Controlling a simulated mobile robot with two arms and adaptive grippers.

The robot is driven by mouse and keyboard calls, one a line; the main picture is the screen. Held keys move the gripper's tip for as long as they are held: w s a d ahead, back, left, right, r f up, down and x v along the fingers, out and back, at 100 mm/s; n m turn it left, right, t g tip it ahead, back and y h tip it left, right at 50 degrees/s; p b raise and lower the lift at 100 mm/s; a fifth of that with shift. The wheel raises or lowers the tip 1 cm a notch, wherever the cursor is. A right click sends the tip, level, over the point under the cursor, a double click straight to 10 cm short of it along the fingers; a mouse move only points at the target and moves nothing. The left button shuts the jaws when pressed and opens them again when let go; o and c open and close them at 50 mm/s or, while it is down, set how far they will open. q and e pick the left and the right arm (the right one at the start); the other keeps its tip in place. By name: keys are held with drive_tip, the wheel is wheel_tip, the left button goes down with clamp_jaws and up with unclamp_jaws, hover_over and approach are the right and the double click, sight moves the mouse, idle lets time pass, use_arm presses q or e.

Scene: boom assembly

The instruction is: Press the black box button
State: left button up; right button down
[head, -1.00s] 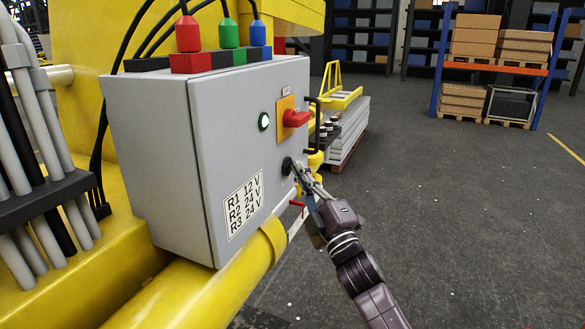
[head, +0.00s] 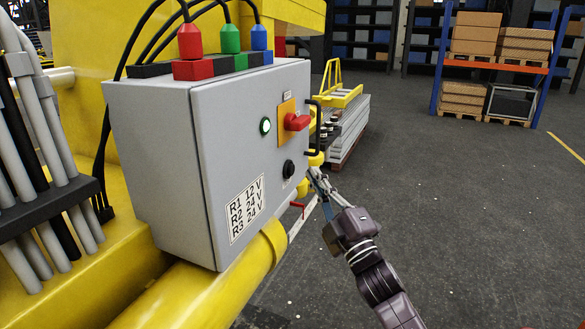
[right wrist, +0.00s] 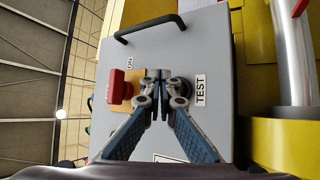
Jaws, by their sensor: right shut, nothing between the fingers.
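The black button (head: 288,169) is a round black knob low on the front of the grey control box (head: 245,130). In the head view it is uncovered. In the right wrist view the fingertips cover most of that spot beside the TEST label (right wrist: 200,89). My right gripper (head: 314,173) is shut and empty. It stands off the box front, to the right of the button, with a visible gap. Its closed fingertips (right wrist: 165,78) point at the box in the right wrist view. My left gripper is not in view.
A red switch (head: 297,122) on a yellow plate and a lit round lamp (head: 265,126) sit above the button. A black handle (head: 317,125) sticks out at the box's right edge. A yellow boom tube (head: 225,285) runs below. The floor at right is open.

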drive_tip(key=d, duration=0.1)
drive_tip(key=s+d, duration=0.1)
drive_tip(key=d, duration=0.1)
drive_tip(key=shift+p, duration=0.35)
